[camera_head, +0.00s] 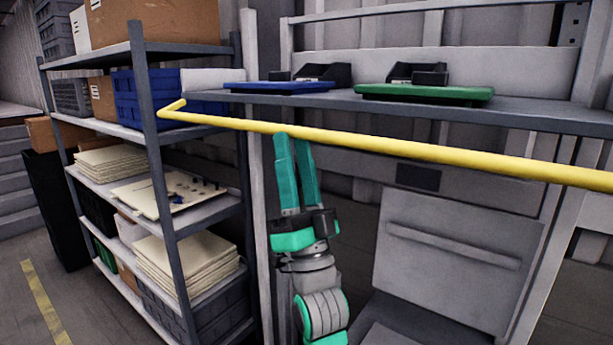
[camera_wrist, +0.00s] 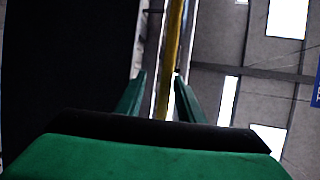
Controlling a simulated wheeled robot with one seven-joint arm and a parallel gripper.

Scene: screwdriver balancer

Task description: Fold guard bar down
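The yellow guard bar (camera_head: 400,149) runs across the front of the workbench, a little below the bench top's edge in the head view. Its bent left end (camera_head: 172,107) is near the shelf rack. My gripper (camera_head: 292,139) points up with its two teal fingers apart, the tips at the bar's lower edge. I cannot tell whether the tips end below the bar or pass behind it. In the wrist view, the bar (camera_wrist: 172,60) runs upward in the gap between the open fingers (camera_wrist: 160,92). The gripper holds nothing that I can see.
The workbench top (camera_head: 540,112) carries a blue tray (camera_head: 275,87) and a green tray (camera_head: 425,93) with black bins behind. A shelf rack (camera_head: 152,160) with boxes and stacked boards stands left of my arm. A grey panel (camera_head: 455,262) is below the bench.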

